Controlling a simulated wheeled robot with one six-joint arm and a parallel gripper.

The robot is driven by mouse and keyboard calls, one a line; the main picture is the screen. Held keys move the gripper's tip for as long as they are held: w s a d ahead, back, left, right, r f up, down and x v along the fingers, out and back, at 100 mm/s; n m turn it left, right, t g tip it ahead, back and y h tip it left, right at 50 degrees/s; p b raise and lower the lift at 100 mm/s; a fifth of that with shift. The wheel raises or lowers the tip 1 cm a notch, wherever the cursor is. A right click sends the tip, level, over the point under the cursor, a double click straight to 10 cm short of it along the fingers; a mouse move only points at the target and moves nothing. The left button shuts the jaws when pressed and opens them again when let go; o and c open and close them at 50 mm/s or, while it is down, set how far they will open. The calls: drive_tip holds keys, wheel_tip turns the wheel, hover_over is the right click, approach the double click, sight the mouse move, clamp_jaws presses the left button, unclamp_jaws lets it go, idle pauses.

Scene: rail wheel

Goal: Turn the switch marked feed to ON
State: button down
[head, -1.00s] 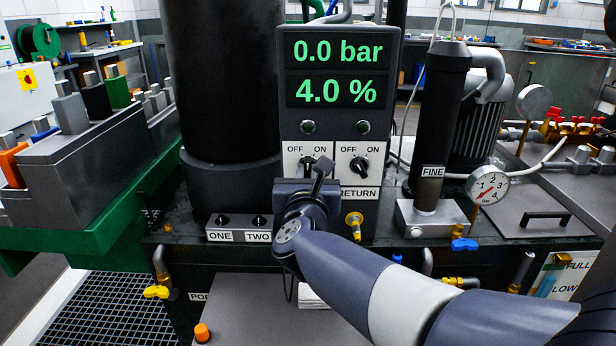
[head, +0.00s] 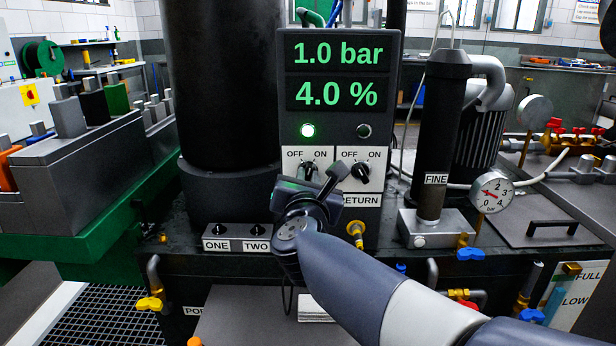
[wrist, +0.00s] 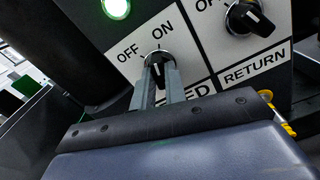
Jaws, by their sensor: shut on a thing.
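The feed switch (wrist: 158,57) is a black knob between OFF and ON on a white plate. In the head view its top (head: 307,167) shows behind my gripper (head: 308,178). In the wrist view my gripper's two fingers (wrist: 158,70) are shut on the knob, one on each side. The FEED label (wrist: 191,97) is partly hidden by a finger; only its last letters show. The knob's exact pointing is hard to read between the fingers. The lamp (head: 307,131) above this switch glows green. The display (head: 338,73) reads 1.0 bar and 4.0 %.
The return switch (head: 360,172) sits close at the right, under a dark lamp (head: 364,131). A black filter column (head: 436,140) marked FINE and a pressure gauge (head: 492,191) stand farther right. The ONE and TWO switch box (head: 237,238) is at the lower left.

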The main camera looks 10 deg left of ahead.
drive_tip(key=shift+f+b, duration=0.2)
drive_tip(key=shift+b, duration=0.15)
drive_tip(key=shift+m+b, duration=0.3)
drive_tip(key=shift+m, duration=0.1)
drive_tip(key=shift+m+b, duration=1)
drive_tip(key=shift+b, duration=0.15)
drive_tip(key=c, duration=1.3)
unclamp_jaws()
drive_tip(key=shift+r, duration=0.2)
drive_tip(key=b+v, duration=0.1)
drive_tip(key=v, duration=0.6)
